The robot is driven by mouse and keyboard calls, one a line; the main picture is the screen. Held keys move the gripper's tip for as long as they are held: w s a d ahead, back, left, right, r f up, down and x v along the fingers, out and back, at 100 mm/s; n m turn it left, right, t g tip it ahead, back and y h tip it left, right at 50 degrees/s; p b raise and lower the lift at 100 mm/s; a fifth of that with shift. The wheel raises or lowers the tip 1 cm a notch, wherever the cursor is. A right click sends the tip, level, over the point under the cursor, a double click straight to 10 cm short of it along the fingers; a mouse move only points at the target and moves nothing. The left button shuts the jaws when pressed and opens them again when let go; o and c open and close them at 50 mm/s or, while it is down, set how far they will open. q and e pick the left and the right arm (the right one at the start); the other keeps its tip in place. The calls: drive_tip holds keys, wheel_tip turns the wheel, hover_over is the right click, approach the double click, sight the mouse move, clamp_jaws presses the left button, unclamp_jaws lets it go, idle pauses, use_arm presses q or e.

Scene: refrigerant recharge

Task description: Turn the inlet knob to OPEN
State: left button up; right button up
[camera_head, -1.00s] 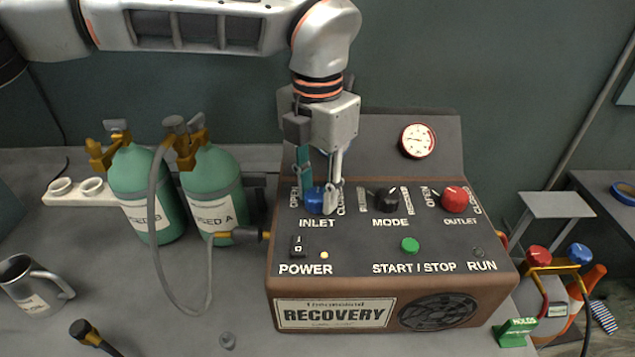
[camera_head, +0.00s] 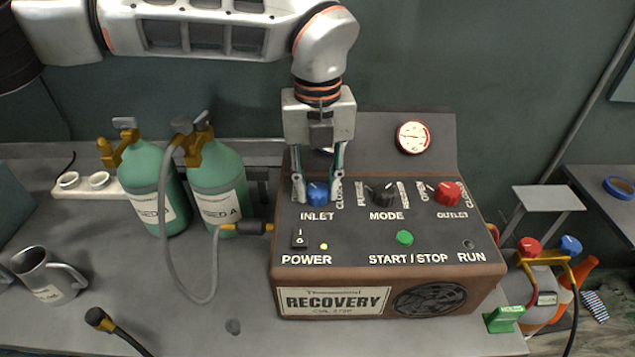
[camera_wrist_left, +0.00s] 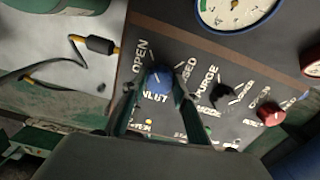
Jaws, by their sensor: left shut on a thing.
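The blue inlet knob (camera_head: 317,195) sits at the upper left of the recovery machine's (camera_head: 340,250) sloped panel, between the OPEN and CLOSED labels. My left gripper (camera_head: 317,197) comes down from above with one finger on each side of the knob, shut on it. The left wrist view shows the blue knob (camera_wrist_left: 159,78) between the two fingertips, below the OPEN label. A pale mark shows on the knob there; the head view does not show clearly which way it points. My right gripper is not in view.
The black mode knob (camera_head: 382,193) and red outlet knob (camera_head: 447,193) stand to the right. A gauge (camera_head: 413,137) is behind. Green cylinders (camera_head: 218,180) with a hose stand at left. A mug (camera_head: 48,277) is at the far left, and a manifold with red and blue knobs (camera_head: 570,245) at right.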

sight(318, 189)
use_arm(q)
drive_tip(key=shift+f+n, duration=0.1)
drive_tip(key=shift+n, duration=0.4)
drive_tip(key=o, duration=1.1)
wheel_tip(318, 189, up, 12)
